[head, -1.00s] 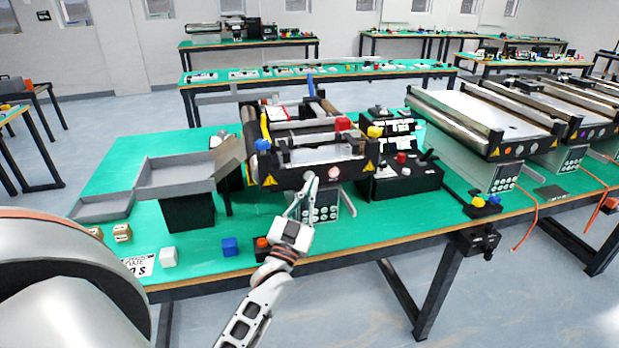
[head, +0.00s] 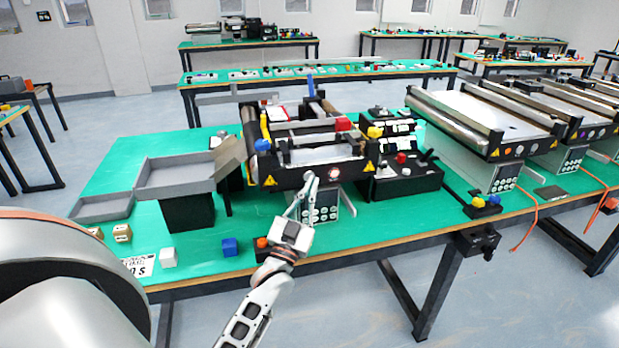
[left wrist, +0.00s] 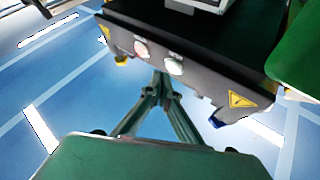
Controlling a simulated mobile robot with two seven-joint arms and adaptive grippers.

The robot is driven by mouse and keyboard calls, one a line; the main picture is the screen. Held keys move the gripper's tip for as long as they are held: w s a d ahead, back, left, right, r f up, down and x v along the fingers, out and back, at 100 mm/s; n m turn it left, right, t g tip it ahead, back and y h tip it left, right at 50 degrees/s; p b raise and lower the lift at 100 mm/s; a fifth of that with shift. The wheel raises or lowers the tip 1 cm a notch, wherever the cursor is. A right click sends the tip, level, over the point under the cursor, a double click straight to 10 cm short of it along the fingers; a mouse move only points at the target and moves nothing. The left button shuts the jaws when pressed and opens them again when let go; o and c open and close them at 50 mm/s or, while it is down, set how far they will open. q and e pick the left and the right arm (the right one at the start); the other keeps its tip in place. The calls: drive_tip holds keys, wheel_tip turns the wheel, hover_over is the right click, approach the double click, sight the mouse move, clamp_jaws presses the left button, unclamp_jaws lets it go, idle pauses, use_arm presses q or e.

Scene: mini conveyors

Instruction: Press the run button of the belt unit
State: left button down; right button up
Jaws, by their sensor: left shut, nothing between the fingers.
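The belt unit (head: 290,178) stands on the green table, with a black front panel that also shows in the left wrist view (left wrist: 205,82). A pale round button (left wrist: 174,66) and a red round button (left wrist: 141,48) sit side by side on that panel. Their labels are too small to read, so I cannot tell which is the run button. My left gripper (head: 307,184) is shut and empty, its fingertips in front of the panel close to the pale button. In the left wrist view the fingertips (left wrist: 162,78) meet beside this button; contact cannot be told. My right gripper is not in view.
A grey tray (head: 175,184) on a black stand is left of the unit. A black control box (head: 405,182) with a red button stands to the right. A white cube (head: 168,257) and a blue cube (head: 230,247) lie near the table's front edge.

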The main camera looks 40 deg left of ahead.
use_arm(q)
drive_tip(key=shift+w+a, duration=0.1)
drive_tip(key=shift+w+a, duration=0.2)
idle(0.4)
